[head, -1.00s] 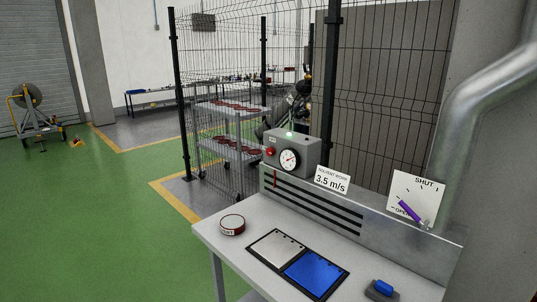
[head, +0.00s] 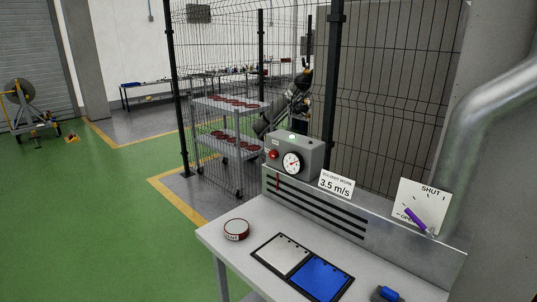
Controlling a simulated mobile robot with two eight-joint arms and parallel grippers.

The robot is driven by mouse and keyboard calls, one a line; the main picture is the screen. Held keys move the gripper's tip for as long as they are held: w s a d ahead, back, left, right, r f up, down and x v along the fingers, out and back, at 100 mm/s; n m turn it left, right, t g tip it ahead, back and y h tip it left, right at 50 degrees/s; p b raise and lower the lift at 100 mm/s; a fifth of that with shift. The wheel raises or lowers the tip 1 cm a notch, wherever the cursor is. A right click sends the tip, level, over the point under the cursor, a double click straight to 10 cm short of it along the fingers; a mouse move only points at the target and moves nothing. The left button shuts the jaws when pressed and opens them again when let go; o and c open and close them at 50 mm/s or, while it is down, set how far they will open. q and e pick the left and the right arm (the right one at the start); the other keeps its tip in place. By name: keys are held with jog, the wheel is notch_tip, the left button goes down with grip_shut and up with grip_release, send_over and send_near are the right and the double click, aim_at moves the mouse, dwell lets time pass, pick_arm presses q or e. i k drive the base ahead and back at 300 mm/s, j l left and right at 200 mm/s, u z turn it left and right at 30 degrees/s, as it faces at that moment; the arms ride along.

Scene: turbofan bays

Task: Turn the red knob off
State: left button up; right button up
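The red knob (head: 273,154) is a small red round piece on the left of the front face of a grey control box (head: 311,152). The box stands on the slotted metal back panel of a grey bench. The knob's exact setting is too small to read. Neither of my grippers is in view.
The bench (head: 222,243) holds a round red-rimmed tin (head: 236,230), a silver plate (head: 281,254), a blue plate (head: 320,279) and a blue-topped block (head: 388,293). A purple lever (head: 415,219) sits on a SHUT/OPEN sign.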

aim_at(273, 153)
jog(key=i+j+z, duration=0.1)
jog(key=j, duration=0.25)
jog(key=i+j, duration=0.3)
jog(key=i+j+z, duration=0.15)
jog(key=j, duration=0.3)
jog(key=i+j+z, duration=0.1)
jog(key=i+j, duration=0.15)
jog(key=j, duration=0.15)
jog(key=i+j, duration=0.15)
jog(key=j, duration=0.25)
jog(key=i+j+z, duration=0.15)
jog(key=j, duration=0.25)
jog(key=i+j+z, duration=0.1)
jog(key=j, duration=0.35)
jog(key=i+j, duration=0.2)
jog(key=j, duration=0.2)
jog(key=z, duration=0.05)
